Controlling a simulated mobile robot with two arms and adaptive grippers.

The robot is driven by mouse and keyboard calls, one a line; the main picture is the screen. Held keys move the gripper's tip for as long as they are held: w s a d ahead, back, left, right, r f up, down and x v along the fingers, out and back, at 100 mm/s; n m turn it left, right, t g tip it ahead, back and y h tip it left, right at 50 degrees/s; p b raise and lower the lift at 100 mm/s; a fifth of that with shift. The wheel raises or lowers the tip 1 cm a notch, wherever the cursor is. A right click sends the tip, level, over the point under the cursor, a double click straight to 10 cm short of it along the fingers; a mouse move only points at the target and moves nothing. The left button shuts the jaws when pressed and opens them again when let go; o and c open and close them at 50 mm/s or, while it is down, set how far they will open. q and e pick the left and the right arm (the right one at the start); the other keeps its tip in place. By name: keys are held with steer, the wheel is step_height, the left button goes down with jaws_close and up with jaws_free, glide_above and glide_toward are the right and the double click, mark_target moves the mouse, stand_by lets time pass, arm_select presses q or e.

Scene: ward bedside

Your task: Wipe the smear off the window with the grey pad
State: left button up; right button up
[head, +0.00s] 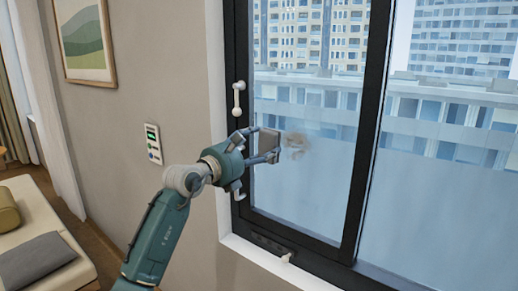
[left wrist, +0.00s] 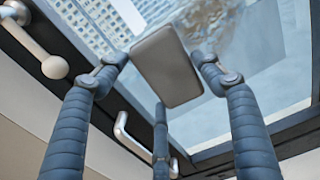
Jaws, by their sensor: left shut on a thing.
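The window (head: 310,195) has a dark frame and fills the right of the head view. A brownish smear (head: 297,146) marks its left pane; it also shows in the left wrist view (left wrist: 207,22), partly hidden behind the pad. My left gripper (head: 266,146) is shut on the grey pad (head: 269,144), which is held at the left edge of the smear. In the left wrist view the pad (left wrist: 166,66) sits between the fingers, its broad face toward the camera. I cannot tell whether it touches the glass. My right gripper is not in view.
A white window handle (head: 238,99) stands out from the frame's left side, above my left gripper. A white sill (head: 262,262) runs below. A small wall panel (head: 153,143), a framed picture (head: 84,40) and a bed (head: 38,215) are to the left.

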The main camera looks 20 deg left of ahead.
arm_select(q)
steer(key=shift+w+d, duration=0.25)
steer(key=shift+w, duration=0.35)
